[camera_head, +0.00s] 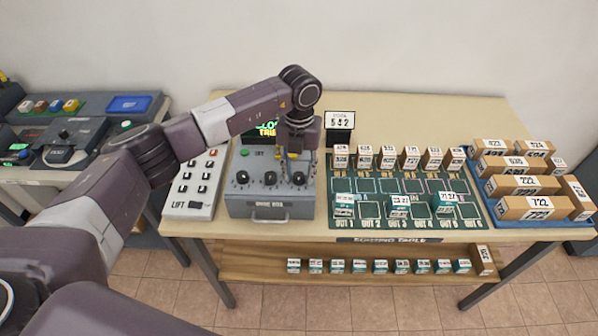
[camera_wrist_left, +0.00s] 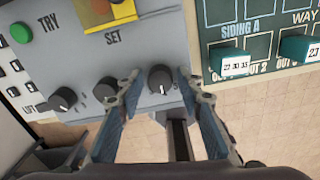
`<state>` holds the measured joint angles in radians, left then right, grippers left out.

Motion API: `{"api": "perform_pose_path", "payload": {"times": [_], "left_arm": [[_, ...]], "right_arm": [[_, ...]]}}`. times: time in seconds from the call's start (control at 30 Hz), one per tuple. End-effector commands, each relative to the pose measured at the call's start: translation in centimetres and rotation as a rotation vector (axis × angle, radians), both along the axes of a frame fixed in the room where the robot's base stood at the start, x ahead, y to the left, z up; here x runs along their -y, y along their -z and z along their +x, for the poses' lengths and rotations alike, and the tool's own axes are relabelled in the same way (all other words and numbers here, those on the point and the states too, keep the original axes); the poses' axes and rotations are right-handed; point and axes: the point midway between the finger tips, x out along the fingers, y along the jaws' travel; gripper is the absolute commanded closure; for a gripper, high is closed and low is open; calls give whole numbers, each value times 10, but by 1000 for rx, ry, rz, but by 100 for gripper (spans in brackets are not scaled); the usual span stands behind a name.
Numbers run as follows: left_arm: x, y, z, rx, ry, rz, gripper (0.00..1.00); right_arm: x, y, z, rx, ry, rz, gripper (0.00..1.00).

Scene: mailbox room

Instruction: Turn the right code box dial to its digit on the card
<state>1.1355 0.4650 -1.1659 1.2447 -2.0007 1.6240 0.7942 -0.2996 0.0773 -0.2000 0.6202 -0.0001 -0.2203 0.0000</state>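The grey code box (camera_head: 240,207) stands on the table with three black dials in a row on its sloped face. The right dial (camera_head: 298,178) is below my left gripper (camera_head: 295,152). In the left wrist view, the right dial (camera_wrist_left: 160,79) lies between the two fingertips of my left gripper (camera_wrist_left: 156,76), which is open with visible gaps on both sides. The middle dial (camera_wrist_left: 105,88) is just left of the left finger, and the left dial (camera_wrist_left: 62,99) is farther left. The card (camera_head: 340,121) behind the box appears to read 5 4 2. My right gripper is not in view.
A green button (camera_wrist_left: 21,33) marked TRY is on the box. A grey keypad (camera_head: 196,185) stands left of the box. The green sorting board (camera_head: 385,213) with small blocks is close on its right. A blue tray (camera_head: 545,222) of cartons is farther right.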

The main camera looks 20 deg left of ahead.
Motion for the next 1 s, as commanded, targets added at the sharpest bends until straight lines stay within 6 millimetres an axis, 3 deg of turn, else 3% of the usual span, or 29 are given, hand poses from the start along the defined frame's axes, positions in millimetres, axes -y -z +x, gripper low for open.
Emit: {"api": "perform_pose_path", "payload": {"times": [0.03,0.27,0.63,1.0], "left_arm": [[0,0,0,0,0,0,74],[0,0,0,0,0,0,99],[0,2,0,1,64,0,100],[0,5,1,4,347,1,100]], "right_arm": [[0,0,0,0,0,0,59],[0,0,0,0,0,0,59],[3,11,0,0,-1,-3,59],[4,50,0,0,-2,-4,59]]}}
